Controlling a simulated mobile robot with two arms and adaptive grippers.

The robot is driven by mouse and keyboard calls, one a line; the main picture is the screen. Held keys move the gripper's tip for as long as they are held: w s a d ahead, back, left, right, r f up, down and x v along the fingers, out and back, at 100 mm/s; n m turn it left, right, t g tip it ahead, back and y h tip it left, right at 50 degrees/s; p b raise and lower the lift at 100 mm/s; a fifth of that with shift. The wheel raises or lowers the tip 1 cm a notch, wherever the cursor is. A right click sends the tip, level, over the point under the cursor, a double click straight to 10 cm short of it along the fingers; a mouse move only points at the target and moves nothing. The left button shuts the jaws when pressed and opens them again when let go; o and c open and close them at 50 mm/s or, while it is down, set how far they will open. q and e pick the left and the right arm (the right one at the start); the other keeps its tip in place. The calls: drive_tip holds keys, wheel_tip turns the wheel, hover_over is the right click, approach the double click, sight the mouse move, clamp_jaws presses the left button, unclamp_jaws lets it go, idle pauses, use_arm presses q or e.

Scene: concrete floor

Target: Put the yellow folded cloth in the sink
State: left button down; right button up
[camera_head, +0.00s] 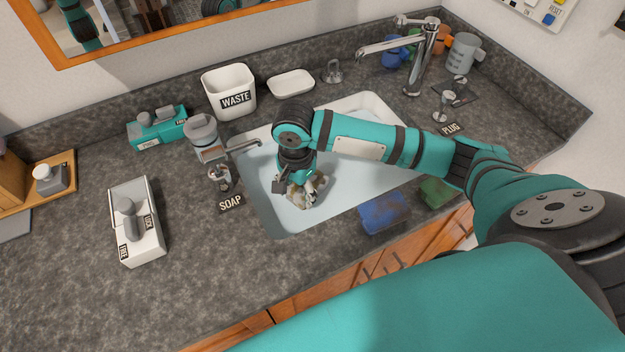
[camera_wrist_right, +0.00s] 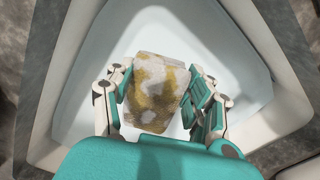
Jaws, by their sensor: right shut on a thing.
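The yellow folded cloth (camera_wrist_right: 155,92), patterned yellow and white, is between the fingers of my right gripper (camera_wrist_right: 160,105) in the right wrist view. In the head view my right gripper (camera_head: 304,190) points down over the left part of the white sink (camera_head: 268,200), shut on the cloth, which is mostly hidden by the fingers. The sink basin (camera_wrist_right: 225,75) surrounds the cloth in the right wrist view. I cannot tell whether the cloth touches the basin floor. My left gripper is not in view.
A soap dispenser (camera_head: 205,137) stands left of the sink, and a tall faucet (camera_head: 418,65) behind it. A blue cloth (camera_head: 384,212) and a green cloth (camera_head: 437,192) lie at the front edge. A waste bin (camera_head: 229,92) stands behind. The left counter has free room.

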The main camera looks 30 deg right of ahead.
sight(299, 192)
wheel_tip(299, 192, down, 8)
drive_tip(key=shift+s+r, duration=0.1)
drive_tip(key=shift+r, duration=0.1)
idle(0.3)
drive_tip(key=o, duration=1.1)
drive_tip(key=shift+f, duration=0.1)
drive_tip(key=shift+o, duration=0.2)
wheel_tip(299, 192, up, 12)
drive_tip(key=shift+r, duration=0.15)
